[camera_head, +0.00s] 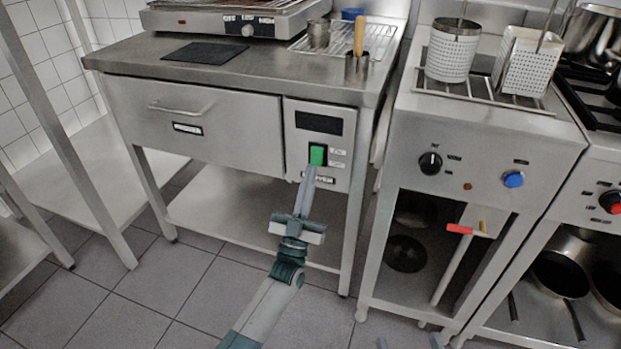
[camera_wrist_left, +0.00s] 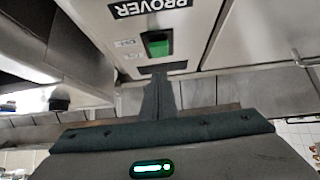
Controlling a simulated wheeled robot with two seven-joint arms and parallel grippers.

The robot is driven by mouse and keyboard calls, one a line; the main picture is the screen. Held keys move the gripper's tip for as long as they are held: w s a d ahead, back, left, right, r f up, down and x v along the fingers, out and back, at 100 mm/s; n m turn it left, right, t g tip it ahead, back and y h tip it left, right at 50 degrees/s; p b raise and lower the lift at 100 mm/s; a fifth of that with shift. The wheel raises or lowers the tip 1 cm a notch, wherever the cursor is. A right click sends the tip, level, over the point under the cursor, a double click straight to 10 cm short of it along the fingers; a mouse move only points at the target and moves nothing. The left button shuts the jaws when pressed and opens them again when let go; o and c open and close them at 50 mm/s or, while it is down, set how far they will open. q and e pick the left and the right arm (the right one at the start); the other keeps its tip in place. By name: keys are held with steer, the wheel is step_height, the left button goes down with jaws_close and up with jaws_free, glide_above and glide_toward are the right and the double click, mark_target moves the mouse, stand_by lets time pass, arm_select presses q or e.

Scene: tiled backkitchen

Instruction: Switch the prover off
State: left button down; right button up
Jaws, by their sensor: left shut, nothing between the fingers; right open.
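The prover (camera_head: 330,180) is the steel unit with a drawer and a small control panel under the worktop. Its green rocker switch (camera_head: 318,155) glows on the panel, below a dark display (camera_head: 319,123). In the left wrist view the green switch (camera_wrist_left: 157,43) appears upside down beside the PROVER label (camera_wrist_left: 145,6). My left gripper (camera_head: 310,170) is shut and empty, its fingertips just below the switch; I cannot tell whether they touch the panel. The shut fingers (camera_wrist_left: 158,72) also show in the wrist view. My right gripper (camera_head: 410,343) is open, only its fingertips showing at the bottom edge.
A fryer-like unit with knobs (camera_head: 430,163) and perforated baskets (camera_head: 453,50) stands to the right, with a stove beyond it. The prover's drawer handle (camera_head: 181,108) sticks out on the left. Tiled floor (camera_head: 170,290) is clear in front.

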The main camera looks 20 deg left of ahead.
arm_select(q)
steer(key=s+f+b, duration=0.1)
steer(key=s+f, duration=0.4)
steer(key=f, duration=0.4)
arm_select(e)
steer(key=shift+s+a+r+t+y, duration=0.15)
steer(key=shift+s+r+t, duration=0.2)
steer(key=shift+r, duration=0.35)
steer(key=shift+s+r+t+y, duration=0.2)
steer(key=shift+r+t, duration=0.25)
steer(key=shift+r, duration=0.2)
steer(key=shift+s+a+r+t+y, duration=0.15)
steer(key=shift+s+r+t, duration=0.2)
steer(key=shift+r, duration=0.35)
arm_select(q)
steer(key=shift+w+a, duration=0.1)
arm_select(e)
steer(key=shift+w+d, duration=0.1)
